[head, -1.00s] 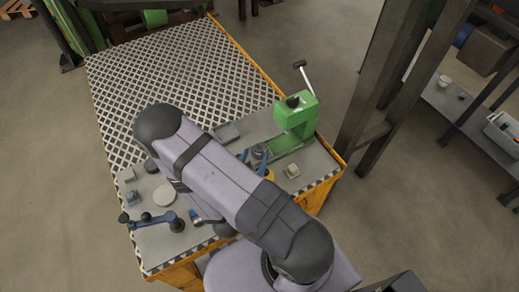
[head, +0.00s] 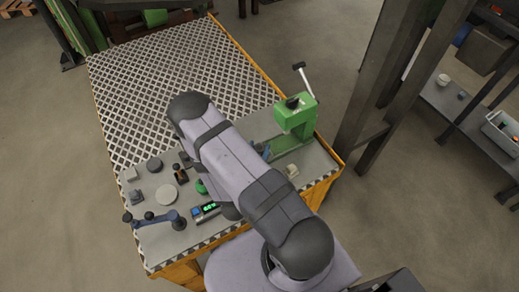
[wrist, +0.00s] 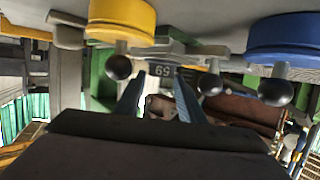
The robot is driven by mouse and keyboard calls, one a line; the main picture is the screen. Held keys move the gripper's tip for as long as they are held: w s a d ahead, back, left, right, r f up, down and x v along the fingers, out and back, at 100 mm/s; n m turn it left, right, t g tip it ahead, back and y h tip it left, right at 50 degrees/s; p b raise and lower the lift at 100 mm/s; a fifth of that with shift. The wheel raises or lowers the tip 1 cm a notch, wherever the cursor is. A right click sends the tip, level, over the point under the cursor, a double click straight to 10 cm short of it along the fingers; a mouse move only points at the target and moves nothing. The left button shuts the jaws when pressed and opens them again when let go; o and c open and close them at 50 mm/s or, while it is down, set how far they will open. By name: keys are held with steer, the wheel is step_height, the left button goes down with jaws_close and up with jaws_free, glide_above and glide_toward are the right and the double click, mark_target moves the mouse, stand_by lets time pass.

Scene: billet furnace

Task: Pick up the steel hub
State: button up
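My gripper (wrist: 158,97) shows in the wrist view as two blue fingers, apart, with nothing clearly held between them. In the head view my arm covers most of it; a bit of blue finger (head: 266,152) shows beside the green press (head: 297,118). I cannot pick out the steel hub for certain in either view; it may be hidden behind my arm. A round grey disc (head: 167,195) and a smaller dark round piece (head: 154,164) lie on the left of the bench top, apart from my gripper.
The bench (head: 235,62) has a chequered plate and orange edges. A blue lever tool (head: 152,220) and a green-digit display (head: 206,210) sit at the front. A yellow piece (wrist: 122,18) and a blue piece (wrist: 285,38) with black balls appear close in the wrist view.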

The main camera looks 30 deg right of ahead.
mark_target(258, 152)
jaws_close()
steer(key=shift+r, duration=0.25)
steer(key=shift+r+b, duration=0.3)
steer(key=shift+r, duration=3.25)
steer(key=shift+r+p, duration=0.65)
steer(key=shift+r, duration=0.6)
steer(key=shift+h, duration=0.4)
steer(key=a, duration=0.3)
steer(key=w+a, duration=0.1)
steer(key=a, duration=0.1)
steer(key=shift+a+f, duration=0.25)
steer(key=shift+a, duration=0.1)
steer(key=shift+m+g, duration=0.7)
steer(key=a, duration=0.2)
steer(key=s+a+f, duration=0.1)
steer(key=a, duration=0.1)
steer(key=s+a, duration=0.1)
steer(key=a, duration=0.2)
steer(key=shift+a+f, duration=0.1)
steer(key=shift+f, duration=0.25)
